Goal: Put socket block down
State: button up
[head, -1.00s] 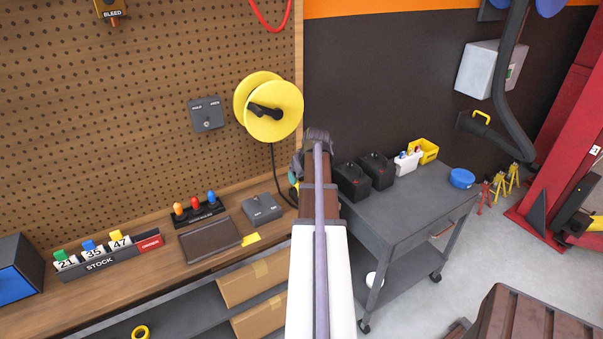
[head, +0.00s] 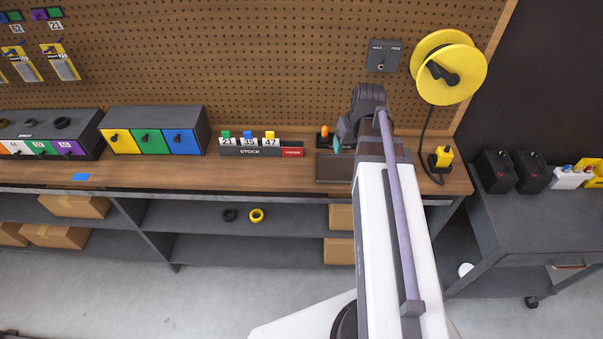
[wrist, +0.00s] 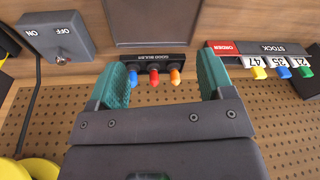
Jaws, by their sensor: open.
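My gripper (wrist: 163,72) is open, with teal fingers spread and nothing between their tips. In the head view my gripper (head: 340,142) is over the back of the workbench, partly hidden by my arm. A small black block with a yellow top (head: 441,158) stands on the bench to the right of my arm, below the reel; it may be the socket block, but I cannot tell for sure. In the wrist view a bulb rack (wrist: 156,62) with blue, red and orange bulbs shows beyond the fingers. A grey ON/OFF switch box (wrist: 58,38) is at upper left.
A stock rack (head: 262,151) stands on the bench (head: 200,175) left of my arm. A dark tray (head: 332,170) lies beside my arm. A yellow reel (head: 447,67) with a hanging cord is on the pegboard. A grey cart (head: 520,228) is at right. Bench is clear near the blue tape.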

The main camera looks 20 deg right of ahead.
jog(key=s+a+n+g, duration=0.1)
jog(key=s+a, duration=0.1)
jog(key=a, duration=0.7)
jog(key=s+a+g, duration=0.1)
jog(key=s+a, duration=0.2)
jog(key=a, duration=0.7)
jog(key=shift+s+f+n+b, duration=0.35)
jog(key=shift+f+n+b, duration=0.05)
jog(key=shift+f, duration=0.05)
jog(key=shift+a, duration=0.1)
